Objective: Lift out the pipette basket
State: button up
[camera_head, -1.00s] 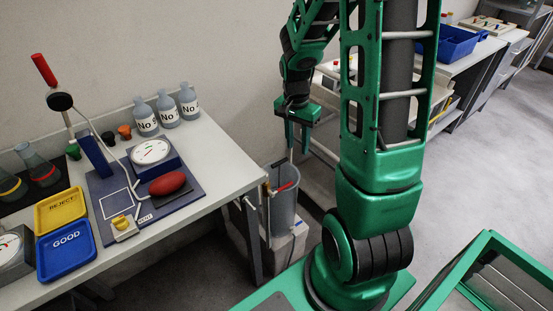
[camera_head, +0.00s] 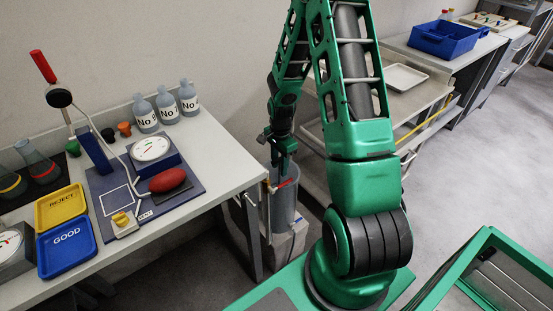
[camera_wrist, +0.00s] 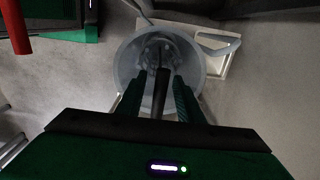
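A grey translucent cylinder (camera_head: 283,212) stands on the floor beside the table's right end. In the wrist view I look down into its round mouth (camera_wrist: 122,62). The pipette basket (camera_wrist: 158,48) seems to be the dim structure inside it; its details are too dark to tell. A dark upright rod (camera_wrist: 161,92), apparently its handle, rises between my fingers. My gripper (camera_wrist: 158,98) is open, with a finger on each side of the rod and gaps showing. In the head view my gripper (camera_head: 281,168) is at the cylinder's top.
A white block (camera_head: 287,243) sits by the cylinder's foot. A red part (camera_head: 283,184) shows near its rim. The table (camera_head: 215,160) with bottles and trays is close on the left.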

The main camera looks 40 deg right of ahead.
jog(key=shift+f, duration=2.6)
grip_shut()
